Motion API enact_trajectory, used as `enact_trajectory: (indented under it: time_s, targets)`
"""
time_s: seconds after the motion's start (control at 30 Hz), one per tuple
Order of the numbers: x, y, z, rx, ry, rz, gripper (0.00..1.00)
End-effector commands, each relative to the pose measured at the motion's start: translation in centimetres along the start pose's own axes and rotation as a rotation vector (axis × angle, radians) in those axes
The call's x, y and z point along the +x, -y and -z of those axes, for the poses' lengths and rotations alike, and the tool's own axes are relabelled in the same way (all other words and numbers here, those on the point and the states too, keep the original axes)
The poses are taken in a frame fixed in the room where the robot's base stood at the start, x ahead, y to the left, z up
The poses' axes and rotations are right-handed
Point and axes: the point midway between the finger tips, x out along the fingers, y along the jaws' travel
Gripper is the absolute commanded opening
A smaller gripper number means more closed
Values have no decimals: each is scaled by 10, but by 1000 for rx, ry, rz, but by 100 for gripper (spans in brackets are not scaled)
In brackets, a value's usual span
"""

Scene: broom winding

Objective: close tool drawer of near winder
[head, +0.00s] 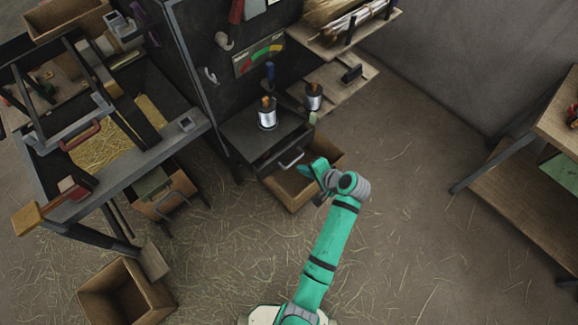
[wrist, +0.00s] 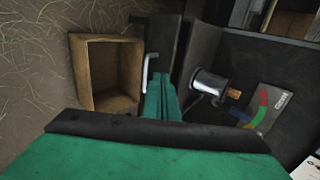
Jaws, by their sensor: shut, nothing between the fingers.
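A dark drawer with a pale bar handle (head: 291,160) is under the dark shelf of the centre station. Its front stands a little out from the shelf edge; how far it is open is hard to tell. The handle (wrist: 148,72) also shows in the wrist view, just left of my fingers. My gripper (head: 308,168) is shut and empty, close to the handle; I cannot tell if they touch. It also shows in the wrist view (wrist: 161,98). At the left bench, a wooden drawer with a grey handle (head: 172,203) stands out below the worktop.
An open wooden box (head: 289,193) sits below the dark drawer. Two cans, one silver (head: 267,119), stand on or near the shelf, before a coloured gauge (head: 259,54). Another wooden box (head: 126,296) lies on the floor at lower left. Straw-strewn floor (head: 420,230) is free to the right.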

Motion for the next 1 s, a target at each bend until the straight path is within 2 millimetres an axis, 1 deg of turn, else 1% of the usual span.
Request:
enact_trajectory:
  time_s: [0.1,0.3,0.47,0.67,0.77,0.87,1.0]
  targets:
    - [4,1,-17,0,9,2,0]
    - [3,-2,-39,3,9,2,0]
    - [-1,-4,-48,-1,3,-1,0]
    - [-3,-5,-50,-2,-2,-3,0]
    - [3,-5,-50,-1,-2,-3,0]
    - [15,-4,-51,-2,0,-4,0]
    - [40,-4,-51,-2,0,-4,0]
